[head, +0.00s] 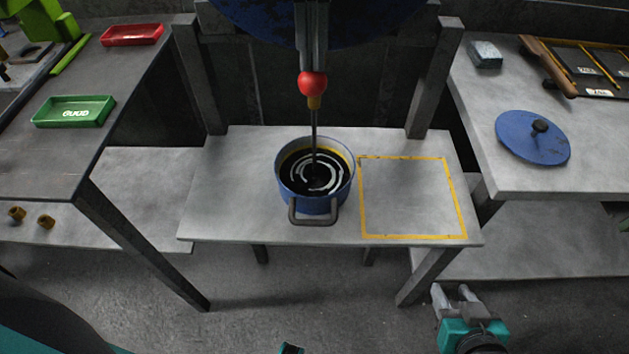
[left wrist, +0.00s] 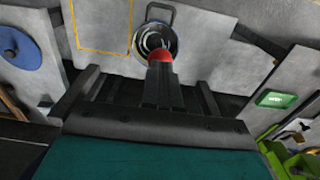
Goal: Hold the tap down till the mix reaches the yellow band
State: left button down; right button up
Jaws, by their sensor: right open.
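A blue pot (head: 309,204) with a grey handle stands on the middle table. It holds dark mix (head: 318,178) with pale swirls, and a yellow band (head: 343,153) shows on its inner wall above the mix. A thin dark stream runs into it from the brass nozzle (head: 314,103) under the red tap knob (head: 312,83). My left gripper (head: 313,68) points down with its fingers together, their tips at the top of the knob. The knob also shows in the left wrist view (left wrist: 160,53). My right gripper (head: 452,291) is open and empty, low at the right.
A yellow outlined square (head: 412,238) on the table right of the pot is empty. A blue lid (head: 532,137) and a grey block (head: 485,54) lie on the right bench. Green (head: 74,112) and red (head: 132,35) trays are on the left bench. Posts flank the middle table.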

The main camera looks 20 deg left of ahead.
dwell(0.4)
pick_arm(q)
notch_tip(320, 180, up, 7)
jog(key=p, duration=0.5)
dwell(0.7)
